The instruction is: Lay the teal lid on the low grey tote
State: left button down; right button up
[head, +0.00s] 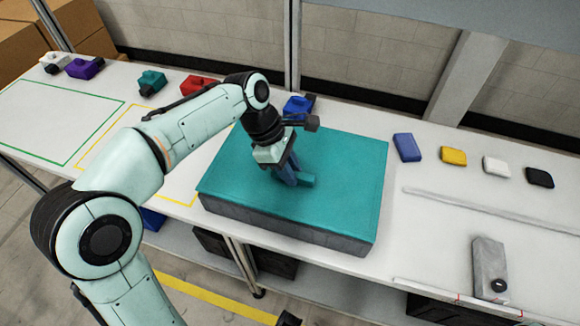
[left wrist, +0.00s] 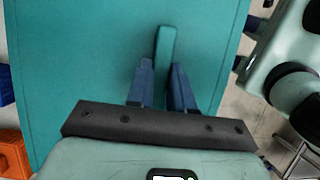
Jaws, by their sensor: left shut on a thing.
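The teal lid (head: 345,175) lies flat over the low grey tote (head: 290,232), whose grey front wall shows below the lid's edge. The lid looks lined up with the tote; whether it touches all round I cannot tell. My left gripper (head: 288,176) is above the middle of the lid, shut on the lid's raised teal handle (head: 307,181). In the left wrist view the lid (left wrist: 90,60) fills most of the picture, with the handle (left wrist: 165,48) between the two blue fingers. The tote's inside is hidden. My right gripper is not in view.
Behind the lid stand a blue part (head: 297,106), a red part (head: 198,85) and a teal part (head: 151,81). Several small blocks, including a yellow one (head: 453,156), lie to the right. A grey fixture (head: 490,268) stands front right. Green and yellow outlined areas at left are clear.

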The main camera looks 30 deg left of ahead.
pick_arm(q)
jog(key=shift+p, duration=0.35)
dwell(0.7)
jog(key=shift+f+b, duration=0.3)
jog(key=shift+f, duration=0.45)
dwell(0.8)
jog(key=c, duration=0.9)
grip_release()
jog(key=shift+r, duration=0.15)
jog(key=p+v, duration=0.3)
jog(key=v, duration=1)
jog(key=shift+a, duration=0.1)
